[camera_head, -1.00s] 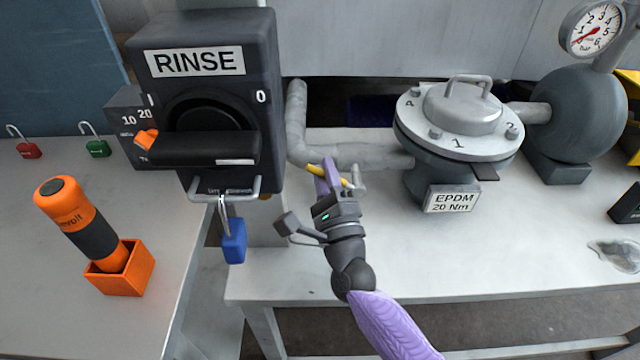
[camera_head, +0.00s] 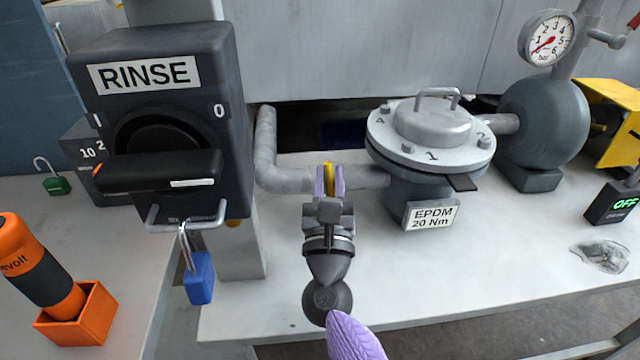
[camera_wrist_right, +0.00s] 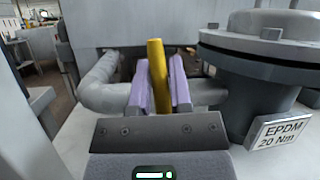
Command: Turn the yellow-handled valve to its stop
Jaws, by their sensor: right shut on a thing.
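The yellow valve handle (camera_head: 328,174) is on the grey pipe between the RINSE switch box and the round flanged vessel. In the right wrist view the yellow handle (camera_wrist_right: 157,75) stands nearly upright, tilted slightly, between two purple fingers. My right gripper (camera_head: 329,182) is shut on this handle, and its fingers (camera_wrist_right: 158,85) touch it from both sides. The valve's body is hidden behind the gripper. My left gripper is in neither view.
The RINSE switch box (camera_head: 160,120) with a blue padlock (camera_head: 199,278) stands left of my arm. The flanged vessel (camera_head: 428,145) with its EPDM label is close on the right. A pressure gauge (camera_head: 546,38) is at the back right. The bench front (camera_head: 270,305) is clear.

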